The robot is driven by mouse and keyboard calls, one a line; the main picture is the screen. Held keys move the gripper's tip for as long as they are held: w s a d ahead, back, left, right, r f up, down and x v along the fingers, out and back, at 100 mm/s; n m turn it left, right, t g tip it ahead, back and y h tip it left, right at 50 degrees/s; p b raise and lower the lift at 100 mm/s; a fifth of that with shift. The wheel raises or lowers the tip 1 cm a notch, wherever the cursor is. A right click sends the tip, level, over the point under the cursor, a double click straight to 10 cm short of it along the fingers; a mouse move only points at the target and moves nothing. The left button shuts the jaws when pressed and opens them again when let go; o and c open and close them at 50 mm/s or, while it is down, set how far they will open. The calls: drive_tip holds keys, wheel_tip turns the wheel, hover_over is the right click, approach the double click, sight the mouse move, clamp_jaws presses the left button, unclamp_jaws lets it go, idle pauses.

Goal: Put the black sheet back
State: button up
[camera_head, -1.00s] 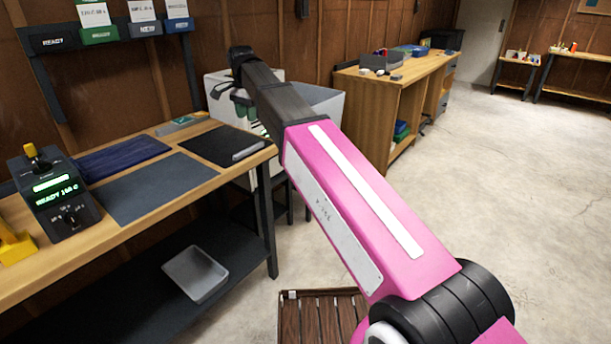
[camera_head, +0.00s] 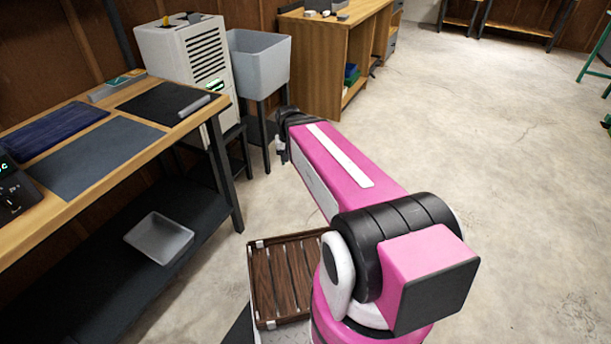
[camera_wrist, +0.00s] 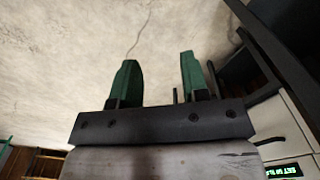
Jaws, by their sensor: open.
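A flat black sheet (camera_head: 150,100) lies on the right end of the wooden workbench, with a small grey bar (camera_head: 193,107) at its right edge. A dark grey sheet (camera_head: 90,155) and a navy blue sheet (camera_head: 60,132) lie to its left. My gripper (camera_wrist: 160,75) shows two green fingers spread apart in the wrist view, with only bare floor between them. In the head view it is small and partly hidden at the end of my arm, to the right of the bench and apart from the black sheet.
A white machine (camera_head: 185,50) with a vent stands behind the bench end. A grey bin (camera_head: 262,62) stands beside it. A grey tray (camera_head: 158,238) lies on the lower shelf. A slatted wooden tray (camera_head: 262,290) is near my base.

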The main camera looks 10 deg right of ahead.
drive_tip(key=s+d+f+n, duration=0.1)
drive_tip(key=s+d+f, duration=0.3)
drive_tip(key=s, duration=0.1)
drive_tip(key=shift+s+d+f, duration=0.15)
drive_tip(key=shift+d+f, duration=0.05)
drive_tip(key=shift+d, duration=0.05)
idle(0.9)
